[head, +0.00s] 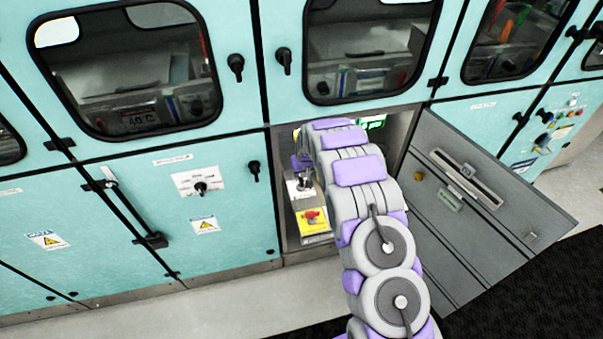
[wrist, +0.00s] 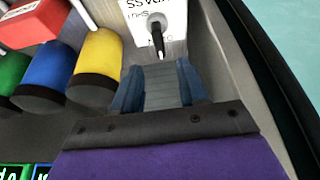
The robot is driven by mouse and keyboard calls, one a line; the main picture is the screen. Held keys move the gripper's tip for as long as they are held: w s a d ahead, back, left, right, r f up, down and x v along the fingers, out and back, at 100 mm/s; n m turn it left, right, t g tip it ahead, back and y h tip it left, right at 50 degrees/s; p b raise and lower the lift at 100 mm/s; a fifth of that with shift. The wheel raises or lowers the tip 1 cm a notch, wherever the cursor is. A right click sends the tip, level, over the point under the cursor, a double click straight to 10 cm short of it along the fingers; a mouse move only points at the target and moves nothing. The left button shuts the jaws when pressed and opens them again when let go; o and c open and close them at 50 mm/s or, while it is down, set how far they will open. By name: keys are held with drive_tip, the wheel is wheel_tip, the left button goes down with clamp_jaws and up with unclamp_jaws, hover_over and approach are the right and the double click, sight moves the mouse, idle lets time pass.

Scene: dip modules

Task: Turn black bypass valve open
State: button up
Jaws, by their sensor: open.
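The black bypass valve (wrist: 158,40) is a slim black handle on a white label plate (wrist: 136,22) in the wrist view. The lettering on the plate is only partly readable. My gripper (wrist: 159,72) is open, with its two blue-grey fingers pointing at the valve. The handle's lower tip sits just beyond the gap between the fingertips, and nothing is held. In the head view my arm reaches into an open cabinet compartment, with my gripper by a white plate (head: 297,191). The valve's handle is hard to make out there.
A red switch on a yellow plate (head: 314,226) sits below the white plate. The open grey door (head: 480,205) stands right of my arm. A compartment wall is close on the right.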

drive_tip(key=p+v, duration=0.1)
drive_tip(key=v, duration=0.8)
drive_tip(key=shift+s+r, duration=0.1)
drive_tip(key=shift+s, duration=0.05)
